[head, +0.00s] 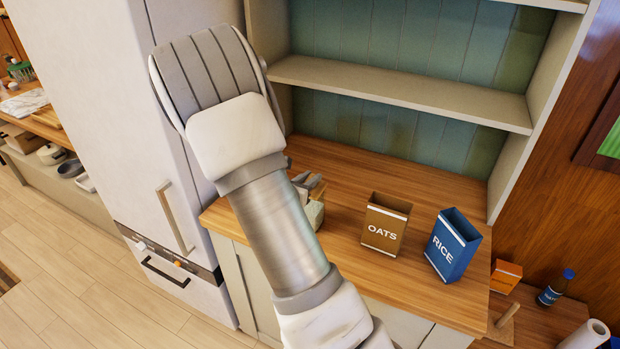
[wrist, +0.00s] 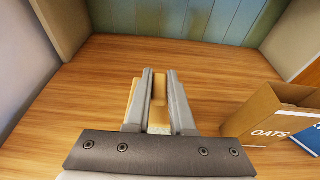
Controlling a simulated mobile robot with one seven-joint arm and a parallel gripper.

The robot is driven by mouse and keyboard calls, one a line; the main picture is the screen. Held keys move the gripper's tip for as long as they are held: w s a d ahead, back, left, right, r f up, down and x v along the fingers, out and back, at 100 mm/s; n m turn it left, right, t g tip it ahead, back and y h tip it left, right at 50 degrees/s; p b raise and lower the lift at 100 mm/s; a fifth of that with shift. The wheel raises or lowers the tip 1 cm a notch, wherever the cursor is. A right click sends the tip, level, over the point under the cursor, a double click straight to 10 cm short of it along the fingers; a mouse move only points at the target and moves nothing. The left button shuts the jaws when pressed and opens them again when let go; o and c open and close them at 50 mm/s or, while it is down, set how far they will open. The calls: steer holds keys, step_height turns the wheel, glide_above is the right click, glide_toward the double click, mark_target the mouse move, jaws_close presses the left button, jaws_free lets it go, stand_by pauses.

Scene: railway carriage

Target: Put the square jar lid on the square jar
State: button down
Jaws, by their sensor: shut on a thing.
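My gripper (wrist: 160,74) is shut on a wooden piece that looks like the square jar lid (wrist: 159,115). Its tan wood shows between the fingers and just left of the left finger in the wrist view. A pale speckled surface below the wood looks like part of the square jar (wrist: 158,129). In the head view, my gripper (head: 309,184) is over the left part of the wooden counter, partly behind my arm. The pale green square jar (head: 315,214) shows just below the fingers. I cannot tell whether lid and jar touch.
An open brown OATS box (head: 387,225) stands right of my gripper, with a blue RICE box (head: 453,246) beyond it. The counter (head: 345,170) is clear behind. A shelf (head: 400,92) hangs above it, and a white fridge (head: 125,120) stands left.

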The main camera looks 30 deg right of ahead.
steer(key=shift+f, duration=0.25)
steer(key=c, duration=0.7)
jaws_free()
steer(key=v, duration=1.7)
steer(key=shift+a+r+b, duration=0.2)
steer(key=shift+b, duration=0.15)
steer(key=shift+s+d, duration=0.1)
